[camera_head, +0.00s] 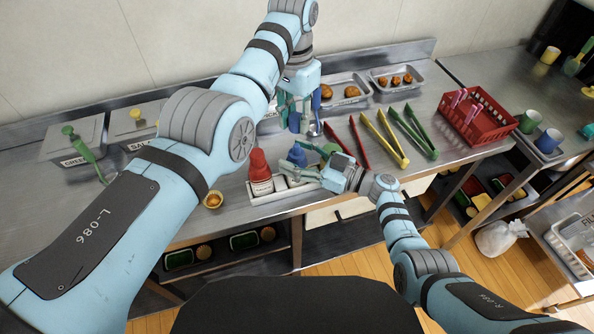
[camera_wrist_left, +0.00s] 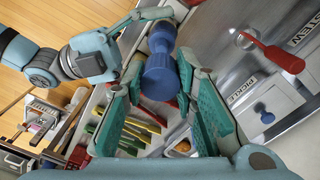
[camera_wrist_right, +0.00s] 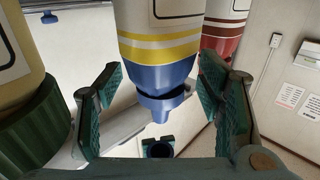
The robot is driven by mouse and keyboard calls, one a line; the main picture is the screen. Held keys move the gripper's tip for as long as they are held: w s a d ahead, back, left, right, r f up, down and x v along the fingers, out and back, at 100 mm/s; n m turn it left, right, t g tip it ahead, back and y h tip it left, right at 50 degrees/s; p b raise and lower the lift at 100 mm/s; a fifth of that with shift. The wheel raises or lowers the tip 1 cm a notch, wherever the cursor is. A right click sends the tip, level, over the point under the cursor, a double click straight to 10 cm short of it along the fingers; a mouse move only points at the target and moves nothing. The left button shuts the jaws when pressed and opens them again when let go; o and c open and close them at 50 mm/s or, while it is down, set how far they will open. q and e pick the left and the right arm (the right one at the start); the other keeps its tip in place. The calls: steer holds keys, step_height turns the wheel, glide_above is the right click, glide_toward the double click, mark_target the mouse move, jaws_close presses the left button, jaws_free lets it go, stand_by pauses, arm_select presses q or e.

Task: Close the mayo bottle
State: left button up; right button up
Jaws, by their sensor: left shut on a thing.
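The mayo bottle (camera_wrist_right: 160,45) has a cream body, a yellow stripe and a blue top with a nozzle. In the head view its blue top (camera_head: 297,156) stands among the bottles in the rack. My left gripper (camera_head: 295,108) is shut on a blue cap (camera_wrist_left: 160,80), which it holds above and behind the bottle, apart from it. The bottle's blue top (camera_wrist_left: 163,36) shows beyond the cap in the left wrist view. My right gripper (camera_wrist_right: 158,95) is open, with a finger on either side of the bottle and small gaps beside it.
Red tongs (camera_head: 358,141), yellow tongs (camera_head: 385,140) and green tongs (camera_head: 414,133) lie right of the rack. A red basket (camera_head: 478,120) stands farther right.

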mark_target(297, 145)
jaws_close()
arm_select(q)
step_height(297, 145, down, 5)
steer(key=n, duration=0.9)
steer(key=shift+w+d, duration=0.1)
steer(key=shift+w, duration=0.05)
arm_select(e)
steer(key=shift+r, duration=0.1)
arm_select(q)
steer(key=shift+f, duration=0.85)
steer(key=shift+f+b, duration=0.6)
steer(key=shift+f, duration=0.25)
steer(key=o, duration=0.7)
steer(key=shift+c, duration=0.2)
arm_select(e)
steer(key=shift+r, duration=0.1)
steer(key=shift+d, duration=0.1)
